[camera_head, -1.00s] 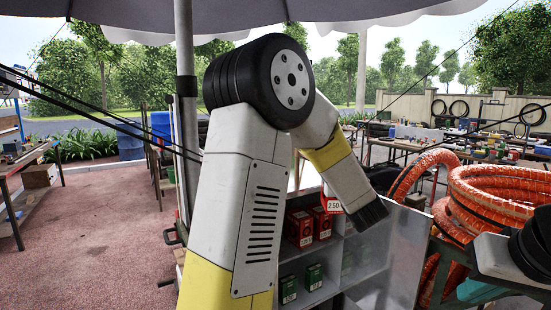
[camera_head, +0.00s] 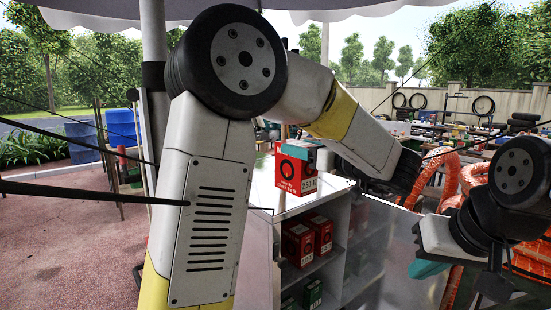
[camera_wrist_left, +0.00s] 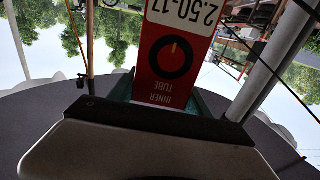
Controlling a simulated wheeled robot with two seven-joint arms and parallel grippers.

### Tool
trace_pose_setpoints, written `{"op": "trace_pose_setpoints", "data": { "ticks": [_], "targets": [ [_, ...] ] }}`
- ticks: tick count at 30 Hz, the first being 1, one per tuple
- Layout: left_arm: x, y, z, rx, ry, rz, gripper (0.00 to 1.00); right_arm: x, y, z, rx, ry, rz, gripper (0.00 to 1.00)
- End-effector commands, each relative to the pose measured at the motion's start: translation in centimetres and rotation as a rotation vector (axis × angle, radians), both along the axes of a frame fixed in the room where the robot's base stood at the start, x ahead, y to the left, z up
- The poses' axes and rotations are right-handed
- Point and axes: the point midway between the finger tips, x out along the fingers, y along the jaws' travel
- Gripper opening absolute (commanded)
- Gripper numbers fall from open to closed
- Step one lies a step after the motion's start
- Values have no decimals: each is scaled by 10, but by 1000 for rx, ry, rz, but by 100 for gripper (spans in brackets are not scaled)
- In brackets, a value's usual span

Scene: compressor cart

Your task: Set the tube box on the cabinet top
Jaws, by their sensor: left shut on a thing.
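The tube box (camera_head: 290,172) is red with a black ring and a white label and stands upright in the head view. It is at the cabinet top (camera_head: 262,192), near its front edge; I cannot tell whether it touches the surface. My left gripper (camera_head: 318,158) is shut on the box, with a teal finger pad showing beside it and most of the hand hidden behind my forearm. The left wrist view shows the box (camera_wrist_left: 172,60) upside down between the teal pads. My right gripper (camera_head: 428,268) is at the lower right, away from the box; its opening is unclear.
Red boxes (camera_head: 298,243) and green boxes (camera_head: 312,294) stand on the shelves below the cabinet top. A parasol pole (camera_head: 153,80) rises at the left. The visible cabinet top around the box looks clear.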

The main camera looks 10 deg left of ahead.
Motion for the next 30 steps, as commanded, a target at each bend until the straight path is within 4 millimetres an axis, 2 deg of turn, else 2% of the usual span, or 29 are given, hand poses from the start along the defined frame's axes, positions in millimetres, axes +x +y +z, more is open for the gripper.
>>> {"op": "trace_pose_setpoints", "data": {
  "ticks": [1,6,12,21,26,30],
  "targets": [
    [10,12,-1,0,0,6,0,0,0,0,0,0,0,0],
    [44,42,-5,0,-1,6,0,0,0,0,0,0,0,0],
    [72,66,-9,0,-1,1,0,0,0,0,0,0,0,0],
    [90,83,-11,2,-1,2,0,0,0,0,0,0,0,0],
    [89,80,-40,2,3,-2,0,0,0,0,0,0,0,0],
    [89,80,-46,1,-2,-1,0,0,0,0,0,0,0,0]
  ]
}}
